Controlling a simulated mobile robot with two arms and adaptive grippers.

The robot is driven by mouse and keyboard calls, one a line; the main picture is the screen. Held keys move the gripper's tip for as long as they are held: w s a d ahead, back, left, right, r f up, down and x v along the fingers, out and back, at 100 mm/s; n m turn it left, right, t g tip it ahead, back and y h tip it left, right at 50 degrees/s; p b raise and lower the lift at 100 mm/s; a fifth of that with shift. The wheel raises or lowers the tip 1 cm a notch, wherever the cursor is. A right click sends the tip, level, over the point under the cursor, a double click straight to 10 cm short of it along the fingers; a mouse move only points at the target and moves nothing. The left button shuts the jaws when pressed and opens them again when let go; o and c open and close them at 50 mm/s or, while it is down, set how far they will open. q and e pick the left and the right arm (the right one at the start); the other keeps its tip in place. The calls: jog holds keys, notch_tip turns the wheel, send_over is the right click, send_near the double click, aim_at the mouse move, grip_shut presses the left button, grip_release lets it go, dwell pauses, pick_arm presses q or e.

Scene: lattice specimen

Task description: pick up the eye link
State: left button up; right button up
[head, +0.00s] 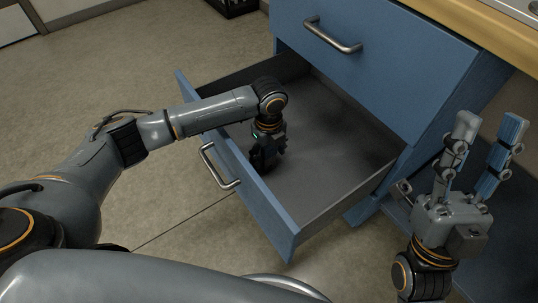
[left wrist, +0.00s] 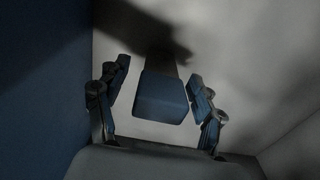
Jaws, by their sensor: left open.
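My left gripper (head: 267,156) points down inside the open drawer (head: 277,212), near its front panel. In the left wrist view its fingers (left wrist: 160,85) are spread open. A blunt blue-grey block-like piece (left wrist: 162,98) shows between them, with visible gaps on both sides. It may be the eye link, but its shape is too dark to be sure, and no eye or hole shows. A dark strip runs beyond it, object or shadow. In the head view, my gripper hides that spot. My right gripper (head: 488,130) is raised at the right, open and empty.
The blue cabinet (head: 380,75) with a closed upper drawer stands behind the open one. A wooden countertop (head: 490,30) lies above.

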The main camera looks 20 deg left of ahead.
pick_arm(q)
jog(key=c, duration=1.2)
grip_shut()
jog(key=shift+r, duration=0.1)
